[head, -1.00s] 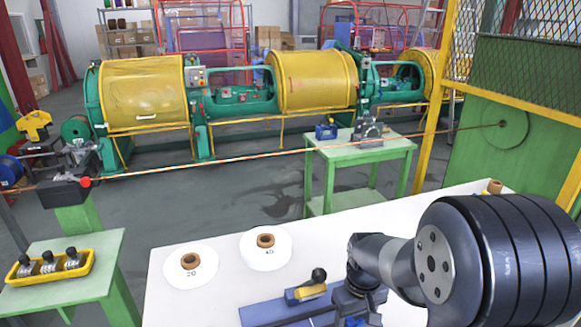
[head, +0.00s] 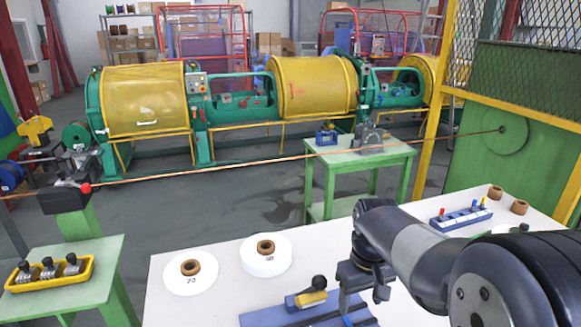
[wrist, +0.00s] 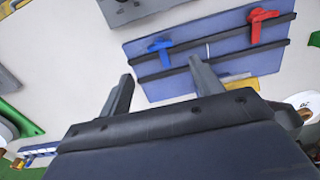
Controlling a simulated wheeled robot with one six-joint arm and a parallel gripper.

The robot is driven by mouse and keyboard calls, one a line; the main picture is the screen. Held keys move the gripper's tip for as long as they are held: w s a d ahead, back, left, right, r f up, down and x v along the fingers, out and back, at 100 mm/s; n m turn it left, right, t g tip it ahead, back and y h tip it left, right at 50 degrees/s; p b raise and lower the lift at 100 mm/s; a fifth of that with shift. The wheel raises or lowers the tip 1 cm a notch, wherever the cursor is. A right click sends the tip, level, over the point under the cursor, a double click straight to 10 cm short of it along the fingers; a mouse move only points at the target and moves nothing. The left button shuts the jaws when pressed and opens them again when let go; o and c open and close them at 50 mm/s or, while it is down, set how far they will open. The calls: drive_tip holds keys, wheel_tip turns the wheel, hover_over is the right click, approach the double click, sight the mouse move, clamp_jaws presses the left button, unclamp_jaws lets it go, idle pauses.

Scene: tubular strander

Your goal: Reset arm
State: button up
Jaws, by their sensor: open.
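My gripper (head: 365,290) hangs over the white table (head: 215,240) in the head view, beside the blue fixture (head: 285,318). In the wrist view its two fingers (wrist: 162,72) stand apart with nothing between them. That view shows a blue plate (wrist: 180,88) with dark rails, a blue handle (wrist: 160,48) and a red handle (wrist: 263,22). The fingers are in front of the plate in the picture; their distance from it cannot be told. My arm crosses the right of the head view and covers part of the table.
Two white discs with brown cores (head: 190,277) (head: 266,256) lie on the table. A blue rack (head: 461,215) and brown rolls (head: 495,192) are at its far right. A yellow tray (head: 48,272) is on the green side table. A copper-coloured line (head: 250,162) runs before the strander.

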wheel_tip(320, 180, up, 2)
approach(350, 323)
drive_tip(key=s+f, duration=0.1)
drive_tip(key=f, duration=0.1)
drive_tip(key=s+f, duration=0.1)
drive_tip(key=f, duration=0.1)
drive_tip(key=s+f, duration=0.1)
drive_tip(key=f, duration=0.1)
drive_tip(key=shift+d+f, duration=0.2)
drive_tip(key=shift+d, duration=0.1)
drive_tip(key=shift+w+f, duration=0.15)
drive_tip(key=n, duration=1.3)
drive_tip(key=shift+n, duration=0.3)
drive_tip(key=n, duration=0.4)
drive_tip(key=shift+r+n, duration=0.3)
drive_tip(key=shift+r, duration=0.75)
drive_tip(key=shift+r, duration=0.1)
